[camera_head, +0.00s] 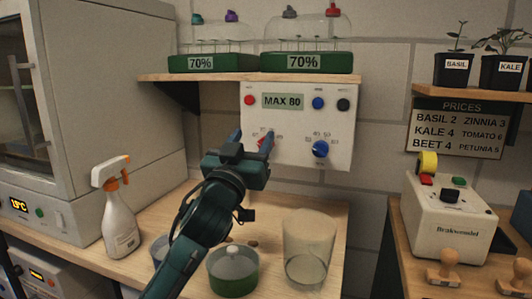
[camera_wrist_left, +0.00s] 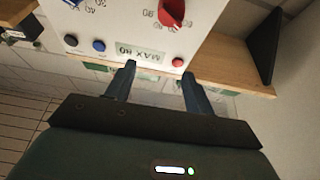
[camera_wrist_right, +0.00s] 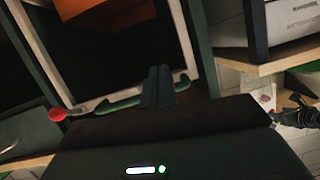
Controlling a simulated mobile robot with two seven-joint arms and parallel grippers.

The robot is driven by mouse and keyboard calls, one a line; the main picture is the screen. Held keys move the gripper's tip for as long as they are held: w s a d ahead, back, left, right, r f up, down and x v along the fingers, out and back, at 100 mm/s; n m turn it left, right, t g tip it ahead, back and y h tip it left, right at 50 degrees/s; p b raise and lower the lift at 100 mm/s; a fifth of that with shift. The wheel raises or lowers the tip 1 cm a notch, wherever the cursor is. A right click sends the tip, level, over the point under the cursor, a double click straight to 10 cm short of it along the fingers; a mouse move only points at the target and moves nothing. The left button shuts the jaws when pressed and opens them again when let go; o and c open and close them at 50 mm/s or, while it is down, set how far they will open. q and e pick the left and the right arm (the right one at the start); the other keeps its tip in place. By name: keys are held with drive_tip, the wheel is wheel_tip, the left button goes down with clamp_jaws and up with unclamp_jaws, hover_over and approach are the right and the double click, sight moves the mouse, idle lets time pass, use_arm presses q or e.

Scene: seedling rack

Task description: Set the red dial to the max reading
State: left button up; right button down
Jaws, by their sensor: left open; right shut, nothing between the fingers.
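The red dial (camera_wrist_left: 172,12) is on the white panel (camera_head: 315,155), cut off by the top edge of the left wrist view. My left gripper, also in the left wrist view (camera_wrist_left: 158,72), is open and empty in front of the panel, with no clear contact with the dial. My right gripper (camera_wrist_right: 158,86) is shut and empty, away from the panel.
A blue dial (camera_head: 320,149) is right of the red one. A red button (camera_head: 250,100), a blue button (camera_head: 318,103) and a black button (camera_head: 343,104) line the panel. Below stand a spray bottle (camera_head: 119,215), a green pot (camera_head: 233,276) and a clear beaker (camera_head: 308,250).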

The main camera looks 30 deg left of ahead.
use_arm(q)
wheel_tip(320, 180, down, 7)
drive_tip(key=b, duration=0.2)
drive_tip(key=x, duration=0.7)
drive_tip(key=shift+w+p, duration=0.2)
drive_tip(key=shift+p, duration=0.25)
use_arm(e)
drive_tip(key=shift+s+d+r+t, duration=0.1)
drive_tip(key=shift+s+d+t, duration=0.2)
drive_tip(key=shift+d, duration=0.05)
use_arm(q)
drive_tip(key=c, duration=1)
drive_tip(key=shift+o, duration=0.2)
use_arm(e)
drive_tip(key=shift+a+r, duration=0.1)
drive_tip(key=shift+r, duration=0.05)
